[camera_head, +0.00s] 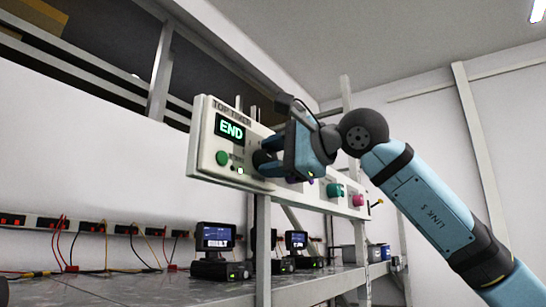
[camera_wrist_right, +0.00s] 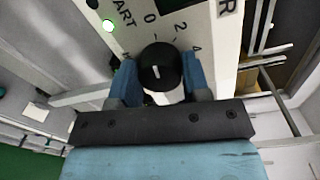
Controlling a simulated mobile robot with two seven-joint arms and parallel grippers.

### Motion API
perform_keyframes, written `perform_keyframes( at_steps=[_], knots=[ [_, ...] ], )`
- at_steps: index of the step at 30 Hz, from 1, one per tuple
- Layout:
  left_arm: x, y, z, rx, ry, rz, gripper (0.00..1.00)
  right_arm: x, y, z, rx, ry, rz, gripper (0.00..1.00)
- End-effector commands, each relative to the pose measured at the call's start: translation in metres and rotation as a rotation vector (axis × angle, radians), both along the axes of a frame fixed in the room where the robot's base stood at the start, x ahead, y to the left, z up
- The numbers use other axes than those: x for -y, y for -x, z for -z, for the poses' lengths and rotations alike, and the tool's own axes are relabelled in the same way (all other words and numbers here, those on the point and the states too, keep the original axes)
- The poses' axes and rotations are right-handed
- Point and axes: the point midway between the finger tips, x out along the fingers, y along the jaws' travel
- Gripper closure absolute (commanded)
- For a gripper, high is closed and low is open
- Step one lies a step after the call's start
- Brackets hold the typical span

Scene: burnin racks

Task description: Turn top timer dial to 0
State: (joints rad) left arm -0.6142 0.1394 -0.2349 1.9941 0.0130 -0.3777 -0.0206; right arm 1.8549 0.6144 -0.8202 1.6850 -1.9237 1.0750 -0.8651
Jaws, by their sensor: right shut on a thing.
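The top timer panel (camera_head: 205,135) is a white box labelled TOP TIMER, mounted on the rack upright. Its display (camera_head: 230,129) reads END in green. The black dial (camera_wrist_right: 160,67) has a small white mark on its face, and the numbers 0, 2 and 4 are printed around it; which number the mark lines up with I cannot tell. My right gripper (camera_wrist_right: 162,80) has its blue fingers on both sides of the dial, shut on it. In the head view the right gripper (camera_head: 272,160) hides most of the dial. My left gripper is not in view.
A green button (camera_head: 222,158) sits left of the dial, with small lit lamps nearby. A teal knob (camera_head: 335,190) and a pink knob (camera_head: 358,200) are further right on the panel. Below, a metal shelf (camera_head: 200,291) carries small monitors (camera_head: 215,237) and wires.

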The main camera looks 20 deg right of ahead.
Motion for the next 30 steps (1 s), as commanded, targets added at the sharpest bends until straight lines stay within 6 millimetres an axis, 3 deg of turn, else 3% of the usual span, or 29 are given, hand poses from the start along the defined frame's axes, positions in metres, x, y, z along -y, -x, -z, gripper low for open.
perform_keyframes(
  at_steps=[4,5,8,20,30],
  knots=[
    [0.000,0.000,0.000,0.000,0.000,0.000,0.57,0.000,0.000,0.000,0.001,0.000,0.000,0.81],
    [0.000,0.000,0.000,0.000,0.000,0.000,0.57,0.000,0.000,0.000,0.001,0.000,0.000,0.55],
    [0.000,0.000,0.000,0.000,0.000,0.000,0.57,0.000,0.000,0.000,0.001,0.001,0.001,0.32],
    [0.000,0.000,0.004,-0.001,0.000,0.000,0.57,0.006,0.006,0.000,0.001,-0.001,0.002,0.32],
    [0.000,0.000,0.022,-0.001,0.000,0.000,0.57,0.050,0.063,-0.001,0.003,-0.001,0.003,0.32]
  ],
)
